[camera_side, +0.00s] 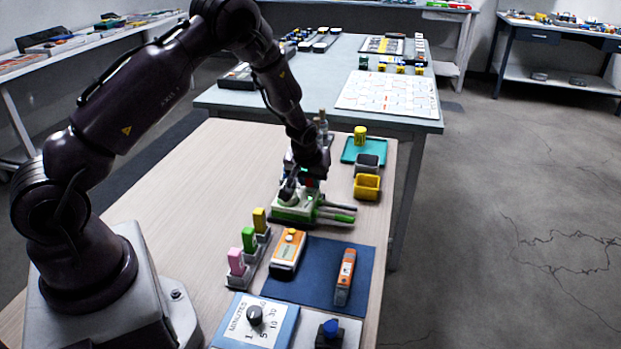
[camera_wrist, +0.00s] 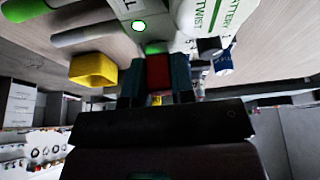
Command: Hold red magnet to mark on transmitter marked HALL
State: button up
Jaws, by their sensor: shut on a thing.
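My gripper (camera_wrist: 156,74) is shut on the red magnet (camera_wrist: 158,72), which sits between its two teal fingers in the wrist view. The magnet's far end is at or very near a green patch (camera_wrist: 155,47) on the edge of the white transmitter (camera_wrist: 165,18); I cannot tell if they touch.
A yellow bin (camera_side: 367,187), a dark bin (camera_side: 367,165) and a teal tray (camera_side: 350,155) stand behind at the right. In front are a blue mat (camera_side: 318,285) with an orange meter (camera_side: 288,250) and orange tool (camera_side: 345,275), a coloured-block rack (camera_side: 250,262) and a minutes dial (camera_side: 255,318).

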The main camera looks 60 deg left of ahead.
jog(key=shift+r, duration=3.5)
